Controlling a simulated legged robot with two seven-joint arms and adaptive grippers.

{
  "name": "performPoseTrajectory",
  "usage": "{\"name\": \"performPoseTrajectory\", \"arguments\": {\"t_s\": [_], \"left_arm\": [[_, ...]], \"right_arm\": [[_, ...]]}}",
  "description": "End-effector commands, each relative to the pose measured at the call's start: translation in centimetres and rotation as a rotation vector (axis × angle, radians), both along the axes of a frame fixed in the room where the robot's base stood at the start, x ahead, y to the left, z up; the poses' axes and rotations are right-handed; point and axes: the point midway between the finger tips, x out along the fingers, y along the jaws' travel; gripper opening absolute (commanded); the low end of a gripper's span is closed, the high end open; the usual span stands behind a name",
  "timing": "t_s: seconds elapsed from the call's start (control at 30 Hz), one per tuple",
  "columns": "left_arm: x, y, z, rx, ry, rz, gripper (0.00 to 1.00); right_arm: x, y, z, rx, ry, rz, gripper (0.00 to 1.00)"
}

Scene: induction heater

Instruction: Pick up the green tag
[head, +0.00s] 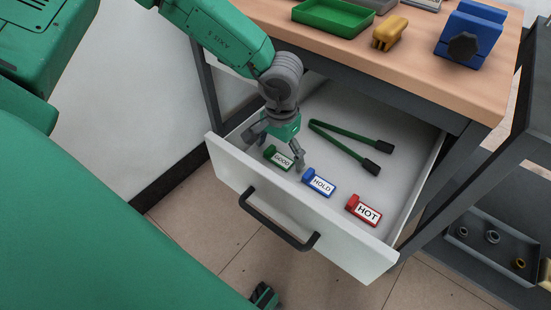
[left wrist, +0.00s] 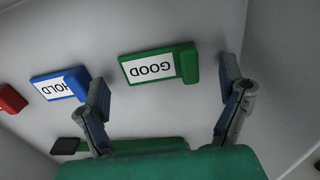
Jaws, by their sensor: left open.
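The green tag (head: 278,157) has a white label reading GOOD and lies in the open white drawer, at its left front. My left gripper (head: 280,147) is inside the drawer, pointing down just above and behind the green tag. In the left wrist view the green tag (left wrist: 160,66) lies ahead of my left gripper (left wrist: 165,90). The fingers are spread wide, one on each side of the tag, with nothing between them. My right gripper does not show.
A blue HOLD tag (head: 319,183) and a red HOT tag (head: 363,210) lie right of the green one. Green tongs (head: 345,146) lie behind them. The drawer front (head: 300,212) has a dark handle. The tabletop (head: 330,48) overhangs the back.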

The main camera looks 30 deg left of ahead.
Motion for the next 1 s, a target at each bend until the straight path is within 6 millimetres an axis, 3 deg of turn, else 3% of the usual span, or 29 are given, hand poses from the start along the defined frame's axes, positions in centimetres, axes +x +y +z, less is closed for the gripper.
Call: {"name": "performPoseTrajectory", "arguments": {"t_s": [0.07,0.27,0.4,0.77,1.0], "left_arm": [[0.0,0.0,-0.8,0.0,-0.002,-0.001,0.89],[0.0,-0.1,-0.6,0.002,-0.003,-0.002,0.89],[0.1,-0.2,-0.6,0.002,-0.003,-0.002,0.43],[0.1,0.0,-0.3,0.0,-0.003,-0.001,0.43],[0.1,-0.1,4.0,0.0,-0.006,0.0,0.43]], "right_arm": [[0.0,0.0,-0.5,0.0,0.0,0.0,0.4],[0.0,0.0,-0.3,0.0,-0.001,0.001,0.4],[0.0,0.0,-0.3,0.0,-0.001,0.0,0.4],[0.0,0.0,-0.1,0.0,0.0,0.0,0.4],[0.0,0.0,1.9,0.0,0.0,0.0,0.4]]}}
